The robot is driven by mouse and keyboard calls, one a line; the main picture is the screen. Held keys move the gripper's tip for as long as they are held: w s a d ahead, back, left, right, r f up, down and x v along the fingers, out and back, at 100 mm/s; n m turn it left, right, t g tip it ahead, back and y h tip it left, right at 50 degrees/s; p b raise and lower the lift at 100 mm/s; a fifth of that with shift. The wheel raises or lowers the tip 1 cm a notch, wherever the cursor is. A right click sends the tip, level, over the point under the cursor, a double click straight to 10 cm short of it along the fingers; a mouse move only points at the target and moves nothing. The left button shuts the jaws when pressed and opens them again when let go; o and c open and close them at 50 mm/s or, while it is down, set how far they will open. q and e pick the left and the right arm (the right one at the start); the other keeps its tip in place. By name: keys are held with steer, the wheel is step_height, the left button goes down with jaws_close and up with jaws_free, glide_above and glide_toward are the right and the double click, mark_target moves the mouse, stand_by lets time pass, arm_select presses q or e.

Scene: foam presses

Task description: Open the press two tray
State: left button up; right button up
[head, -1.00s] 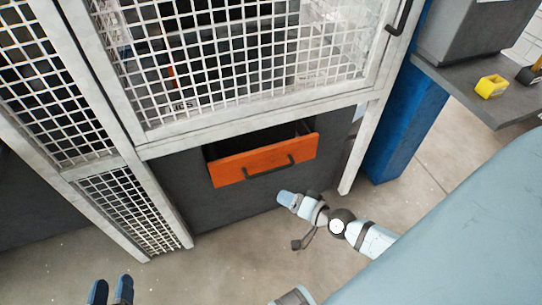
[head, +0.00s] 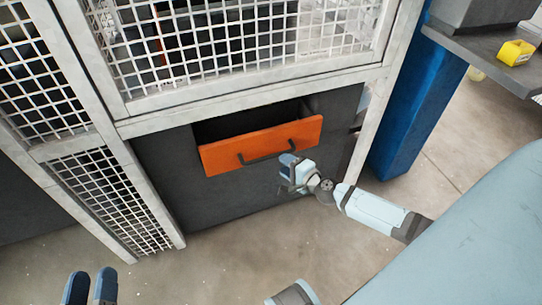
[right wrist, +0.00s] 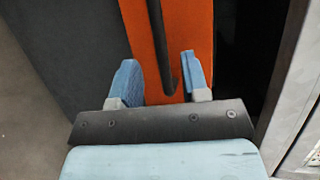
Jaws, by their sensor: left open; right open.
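The press tray has an orange front (head: 225,155) with a dark bar handle (head: 258,158). It stands partly out of the dark press body, with a dark gap showing behind the front. My right gripper (head: 287,165) is at the right end of the handle. In the right wrist view the open fingers of my right gripper (right wrist: 165,80) point at the orange front (right wrist: 190,25), with the handle (right wrist: 158,45) end between them. I cannot tell whether they touch it. My left gripper (head: 90,288) is open and empty at the bottom left, far from the tray.
A white mesh guard (head: 240,50) stands above the tray, with a second mesh panel (head: 115,200) at left. The floor in front is clear.

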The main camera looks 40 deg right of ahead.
mark_target(273, 157)
steer(key=x, duration=0.6)
steer(key=shift+b, duration=0.35)
arm_select(q)
steer(key=shift+s+d+r+t, duration=0.1)
steer(key=shift+r+t, duration=0.15)
steer(key=shift+r, duration=0.2)
steer(key=shift+s+d+r+t, duration=0.1)
steer(key=shift+r+t, duration=0.15)
steer(key=shift+r, duration=0.15)
arm_select(e)
steer(key=shift+w+a+f, duration=0.1)
steer(key=shift+w+a, duration=0.05)
steer(key=shift+w, duration=0.4)
arm_select(q)
steer(key=shift+w+h, duration=0.1)
steer(key=shift+h, duration=0.2)
arm_select(e)
jaws_close()
